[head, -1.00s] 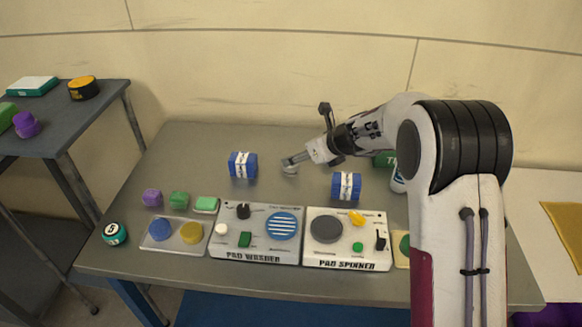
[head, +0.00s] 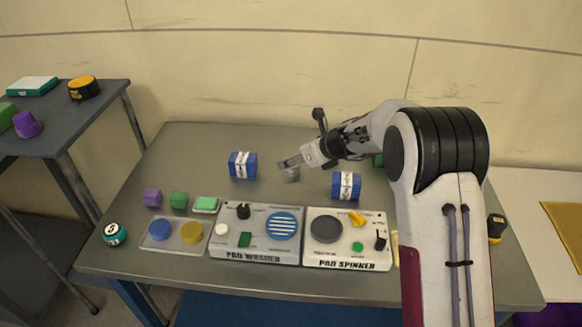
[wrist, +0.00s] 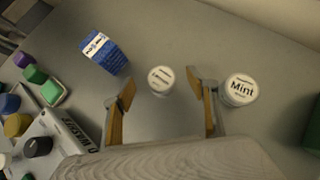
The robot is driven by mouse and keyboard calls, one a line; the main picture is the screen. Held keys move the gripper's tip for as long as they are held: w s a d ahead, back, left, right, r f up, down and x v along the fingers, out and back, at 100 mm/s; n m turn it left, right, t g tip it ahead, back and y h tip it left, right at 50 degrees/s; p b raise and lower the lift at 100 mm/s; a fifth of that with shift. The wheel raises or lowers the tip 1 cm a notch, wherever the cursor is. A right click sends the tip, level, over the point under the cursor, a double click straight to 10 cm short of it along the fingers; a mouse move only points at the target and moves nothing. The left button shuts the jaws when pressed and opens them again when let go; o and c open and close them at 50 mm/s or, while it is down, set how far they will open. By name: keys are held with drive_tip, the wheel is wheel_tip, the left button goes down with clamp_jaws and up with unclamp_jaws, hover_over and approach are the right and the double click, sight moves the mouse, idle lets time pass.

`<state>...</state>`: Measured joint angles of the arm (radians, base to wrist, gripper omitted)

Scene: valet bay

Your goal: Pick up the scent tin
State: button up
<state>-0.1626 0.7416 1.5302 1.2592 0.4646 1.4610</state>
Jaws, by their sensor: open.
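Two round tins with white lids show in the wrist view. One tin (wrist: 160,80) has small dark print that is hard to read; the other, the Mint tin (wrist: 240,89), stands to its right. My gripper (wrist: 160,92) is open, with the hard-to-read tin in line with the gap between its fingertips and the Mint tin outside the right finger. The Mint tin cannot be made out there. I cannot tell whether the fingers touch anything.
Blue boxes stand left (head: 243,165) and right (head: 346,186) of the gripper. The pad washer (head: 230,252) and pad spinner (head: 320,258) are at the front. A tray (head: 160,245) with pads is at front left. The table's back left is clear.

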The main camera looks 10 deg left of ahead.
drive_tip(key=shift+w+a+f, duration=0.2)
drive_tip(key=shift+f, duration=0.45)
drive_tip(key=shift+w+a+f, duration=0.15)
drive_tip(key=shift+a+f, duration=0.05)
drive_tip(key=shift+f, duration=0.4)
drive_tip(key=shift+x, duration=1.05)
drive_tip(key=c, duration=1.2)
